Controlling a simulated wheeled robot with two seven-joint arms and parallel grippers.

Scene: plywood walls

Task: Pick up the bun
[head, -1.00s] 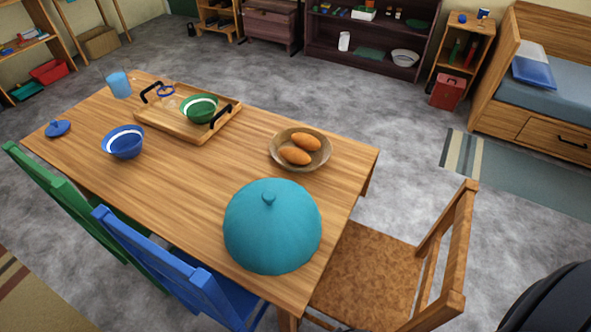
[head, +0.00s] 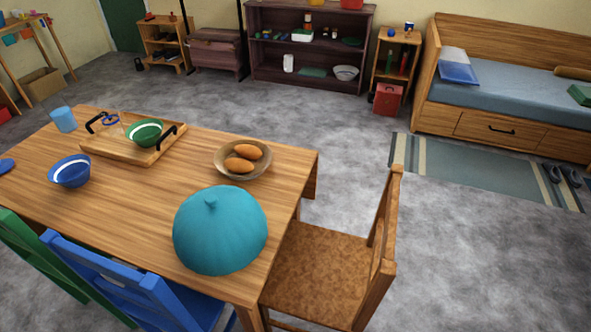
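Two orange-brown buns lie in a shallow brown bowl (head: 222,168) near the far right part of the wooden table in the head view. One bun (head: 248,152) is at the back and the other bun (head: 239,166) is in front of it. Neither gripper is in view.
A teal dome (head: 220,230) stands at the table's right front corner. A tray (head: 108,153) with a green bowl (head: 145,132), a blue bowl (head: 70,171) and a blue cup (head: 63,119) are left. A wooden chair (head: 318,270) stands right of the table (head: 140,195).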

